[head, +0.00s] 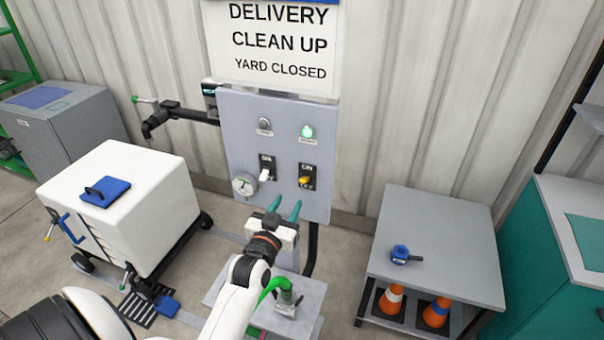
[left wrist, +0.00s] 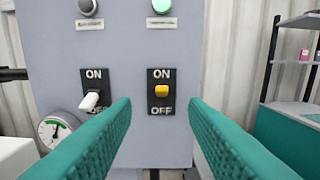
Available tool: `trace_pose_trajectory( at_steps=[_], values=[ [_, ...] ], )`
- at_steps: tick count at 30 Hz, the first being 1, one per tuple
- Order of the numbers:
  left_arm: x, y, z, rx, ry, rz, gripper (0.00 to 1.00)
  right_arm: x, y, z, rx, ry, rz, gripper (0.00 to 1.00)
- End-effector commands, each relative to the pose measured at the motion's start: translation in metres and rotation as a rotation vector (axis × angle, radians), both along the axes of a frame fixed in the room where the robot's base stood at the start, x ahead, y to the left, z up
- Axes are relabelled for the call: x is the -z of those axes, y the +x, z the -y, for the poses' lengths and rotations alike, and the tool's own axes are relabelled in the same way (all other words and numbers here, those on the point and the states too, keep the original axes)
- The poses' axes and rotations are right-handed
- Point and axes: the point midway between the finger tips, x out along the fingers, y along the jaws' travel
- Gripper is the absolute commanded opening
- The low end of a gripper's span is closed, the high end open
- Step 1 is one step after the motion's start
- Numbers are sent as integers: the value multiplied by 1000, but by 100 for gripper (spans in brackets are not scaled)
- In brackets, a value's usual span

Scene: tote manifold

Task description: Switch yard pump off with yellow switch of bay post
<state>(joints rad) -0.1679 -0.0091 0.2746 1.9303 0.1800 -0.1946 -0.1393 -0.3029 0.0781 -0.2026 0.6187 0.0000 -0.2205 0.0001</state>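The bay post panel (head: 240,140) is a grey upright box against the wall. The yellow switch (head: 305,180) sits on a black ON/OFF plate at its lower right; in the left wrist view the yellow switch (left wrist: 161,91) is seen nearly head-on, its tilt hard to tell. A white switch (head: 265,174) is on the plate to its left. The lamp above the yellow switch (head: 307,132) glows green. My left gripper (head: 284,207) is open and empty, pointing at the panel just below the switches. In the left wrist view its teal fingers (left wrist: 160,128) flank the yellow switch's column, apart from it.
A gauge (head: 244,185) sits left of the switches, and a black pipe arm (head: 180,112) juts left. A white tote (head: 120,205) stands at left. A grey table (head: 430,240) stands right, with a blue item (head: 405,254) on top and orange cones (head: 391,299) below.

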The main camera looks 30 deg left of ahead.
Motion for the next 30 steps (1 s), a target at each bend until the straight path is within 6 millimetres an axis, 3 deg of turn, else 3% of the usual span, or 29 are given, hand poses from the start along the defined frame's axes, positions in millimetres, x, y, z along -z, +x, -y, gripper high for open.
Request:
trace_pose_trajectory(
  at_steps=[5, 15, 21, 30],
  values=[
    [-5, 34, -8, 1, 0, 0, 40, -16, -3, -8, 1, 10, -4, 36],
    [-1, 92, -22, 1, 1, -2, 40, -36, 2, 3, 2, -3, 3, 36],
    [0, 105, -24, 2, 0, -1, 40, -39, 3, 5, 4, -6, 4, 36],
    [1, 106, -25, 2, 1, -2, 40, -39, 3, 5, 3, -6, 5, 36]
  ],
)
